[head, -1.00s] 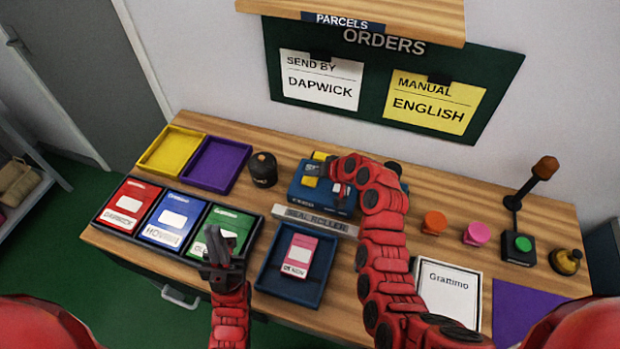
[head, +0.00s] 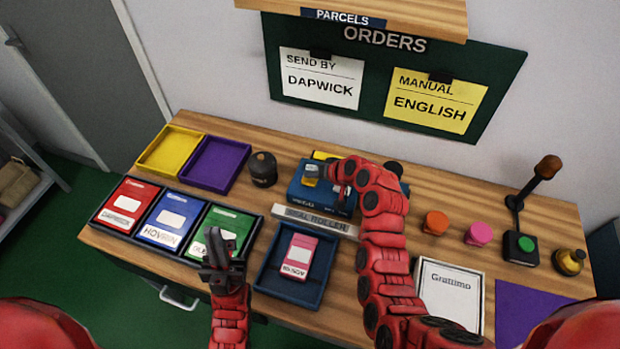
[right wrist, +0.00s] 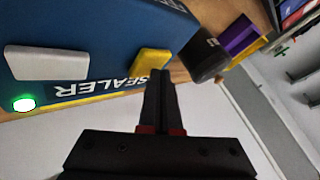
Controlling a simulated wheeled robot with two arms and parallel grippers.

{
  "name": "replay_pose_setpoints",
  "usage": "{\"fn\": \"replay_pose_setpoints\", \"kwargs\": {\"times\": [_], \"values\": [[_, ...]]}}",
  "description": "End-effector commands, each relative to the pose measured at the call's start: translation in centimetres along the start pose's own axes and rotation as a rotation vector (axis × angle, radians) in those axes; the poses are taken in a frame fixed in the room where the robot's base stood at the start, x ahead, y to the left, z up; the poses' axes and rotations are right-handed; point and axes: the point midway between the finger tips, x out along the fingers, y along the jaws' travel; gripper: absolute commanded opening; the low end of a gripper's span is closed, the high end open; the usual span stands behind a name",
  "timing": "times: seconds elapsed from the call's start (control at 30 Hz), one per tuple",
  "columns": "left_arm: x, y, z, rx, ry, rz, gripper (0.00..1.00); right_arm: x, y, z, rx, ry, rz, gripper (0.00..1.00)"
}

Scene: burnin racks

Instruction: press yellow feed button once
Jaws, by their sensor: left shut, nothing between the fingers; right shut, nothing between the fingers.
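The blue sealer (head: 325,196) stands at the middle of the bench, with "SEALER" lettering in the right wrist view (right wrist: 95,30). Its yellow button (right wrist: 150,62) is right at the tips of my right gripper (right wrist: 160,76); I cannot tell whether they touch. The right fingers are shut together and empty.
The sealer has a grey plate (right wrist: 45,62) and a lit green lamp (right wrist: 23,104). A black canister (head: 263,170) stands left of it. A blue tray (head: 262,275) with a pink box (head: 299,257) lies in front. Orange (head: 435,223) and pink (head: 478,234) knobs are at right.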

Motion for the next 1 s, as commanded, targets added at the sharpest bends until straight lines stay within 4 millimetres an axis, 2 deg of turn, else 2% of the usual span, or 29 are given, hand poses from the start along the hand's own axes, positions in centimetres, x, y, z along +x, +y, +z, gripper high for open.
{"fn": "replay_pose_setpoints", "kwargs": {"times": [0.53,1.0], "values": [[-0.66,0.03,0.11,0.0,0.0,0.0,0.0,0.52,0.38,0.4,0.0,-0.001,0.0,0.0],[-0.37,0.02,0.06,0.0,0.0,0.0,0.0,0.06,0.03,0.04,-0.001,0.0,0.0,0.0]]}}
